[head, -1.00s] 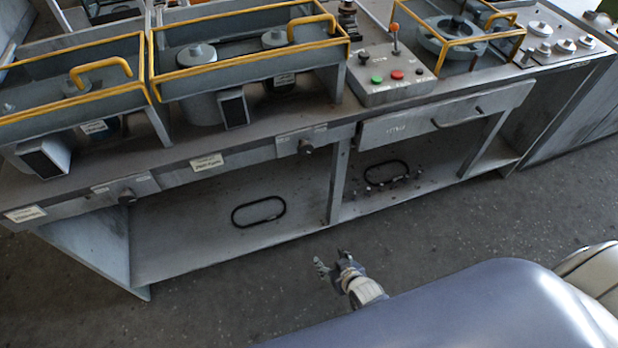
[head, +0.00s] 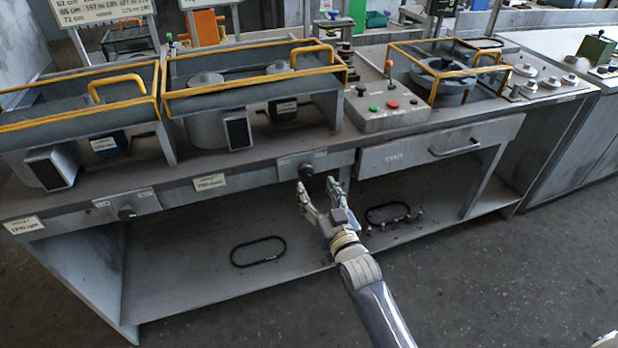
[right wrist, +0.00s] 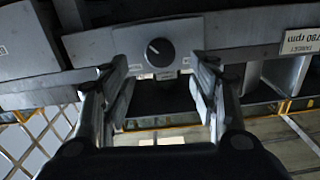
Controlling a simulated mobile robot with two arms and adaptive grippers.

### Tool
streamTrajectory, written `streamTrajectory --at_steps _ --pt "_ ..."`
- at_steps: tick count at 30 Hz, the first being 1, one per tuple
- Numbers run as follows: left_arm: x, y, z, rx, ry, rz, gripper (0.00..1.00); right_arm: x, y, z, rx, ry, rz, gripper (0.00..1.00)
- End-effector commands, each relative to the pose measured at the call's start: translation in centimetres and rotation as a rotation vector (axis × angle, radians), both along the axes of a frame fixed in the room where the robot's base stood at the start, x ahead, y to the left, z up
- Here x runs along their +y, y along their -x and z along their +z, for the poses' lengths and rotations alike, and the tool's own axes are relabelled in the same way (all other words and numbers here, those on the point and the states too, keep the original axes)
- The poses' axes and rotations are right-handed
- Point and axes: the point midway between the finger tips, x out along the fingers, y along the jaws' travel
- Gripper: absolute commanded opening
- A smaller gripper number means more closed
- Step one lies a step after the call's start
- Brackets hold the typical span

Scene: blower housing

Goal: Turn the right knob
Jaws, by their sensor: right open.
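The right knob (head: 306,170) is a small dark round knob on a light plate on the bench's front edge, left of the drawer. In the right wrist view the knob (right wrist: 159,52) shows black with a white pointer line. My right gripper (head: 319,187) is open and empty in front of the bench, just below and in front of the knob. In the right wrist view its fingers (right wrist: 163,75) stand apart, one to each side of the knob, and do not appear to touch it. The left knob (head: 127,212) sits farther left on the same edge.
The drawer (head: 440,146) with its handle is right of the knob. A control box (head: 385,108) with buttons and a lever stands above. Yellow-railed housings (head: 255,75) line the bench top. Black oval rings lie on the lower shelf (head: 190,262). The floor in front is clear.

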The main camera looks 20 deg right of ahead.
Motion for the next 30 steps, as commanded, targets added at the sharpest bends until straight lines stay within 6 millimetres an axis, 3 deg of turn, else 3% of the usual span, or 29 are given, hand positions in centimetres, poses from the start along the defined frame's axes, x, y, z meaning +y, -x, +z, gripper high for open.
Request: streamTrajectory --at_steps 3,10,24,26,30 --pt "0.0 0.3 0.0 0.005 0.000 0.000 0.40 0.1 -2.3 0.1 -0.001 0.000 0.000 0.55" --pt "0.1 1.1 -0.1 0.017 -0.002 0.000 0.40 0.2 -5.3 0.0 0.000 -0.001 0.000 0.55" --pt "0.0 1.1 -0.2 0.018 -0.001 0.000 0.40 0.3 -6.4 -0.1 0.001 -0.001 0.000 0.55" --pt "0.0 1.1 -0.2 0.018 -0.001 0.001 0.40 0.3 -6.4 -0.1 0.001 -0.001 0.000 0.44" --pt "0.0 1.1 -0.2 0.018 -0.001 0.001 0.40 0.3 -6.4 -0.1 0.001 0.000 0.000 0.12"
